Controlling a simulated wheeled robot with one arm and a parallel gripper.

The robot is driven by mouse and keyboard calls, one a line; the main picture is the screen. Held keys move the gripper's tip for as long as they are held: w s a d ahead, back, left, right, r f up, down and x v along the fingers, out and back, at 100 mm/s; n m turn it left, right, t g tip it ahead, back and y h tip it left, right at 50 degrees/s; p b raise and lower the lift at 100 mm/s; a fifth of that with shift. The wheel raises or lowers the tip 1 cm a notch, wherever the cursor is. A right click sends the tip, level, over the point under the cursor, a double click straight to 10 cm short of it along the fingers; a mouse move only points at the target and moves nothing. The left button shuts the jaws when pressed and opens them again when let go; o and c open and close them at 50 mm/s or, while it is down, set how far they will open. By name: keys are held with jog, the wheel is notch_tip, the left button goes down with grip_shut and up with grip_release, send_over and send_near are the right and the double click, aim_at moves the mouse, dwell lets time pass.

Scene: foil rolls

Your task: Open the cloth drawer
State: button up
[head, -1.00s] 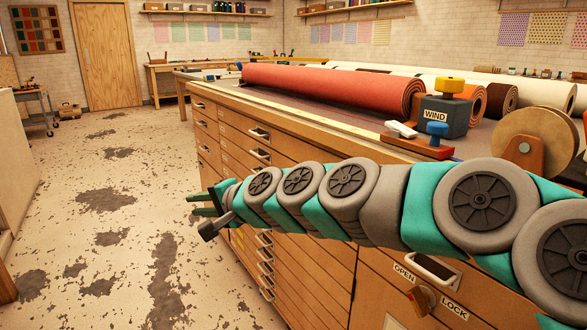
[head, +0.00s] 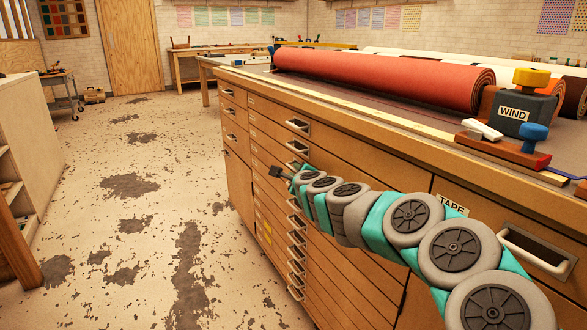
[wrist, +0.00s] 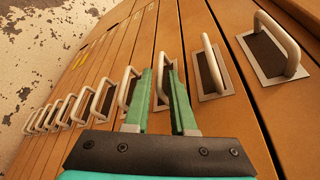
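The wooden cabinet (head: 262,125) has a tall stack of shallow drawers with pale arched handles. All the drawers I see look shut. I cannot read a cloth label, so I cannot tell which one is the cloth drawer. My gripper (wrist: 161,85) is open in the wrist view, its two green fingers apart on either side of a drawer handle (wrist: 162,72). I cannot tell whether they touch it. Another handle (wrist: 212,65) lies just right of the fingers. In the head view my gripper (head: 297,168) is small beside the handle column and partly hides it.
A red roll (head: 380,78) and a WIND box (head: 515,110) are on the cabinet top. A drawer labelled TAPE (head: 452,205) is at the right. A pale shelf unit (head: 25,140) stands left. The stained floor (head: 140,215) between is clear.

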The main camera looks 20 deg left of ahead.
aim_at(292, 169)
jog(key=shift+x, duration=2)
jog(key=shift+a, duration=0.1)
grip_shut()
jog(key=shift+s, duration=0.1)
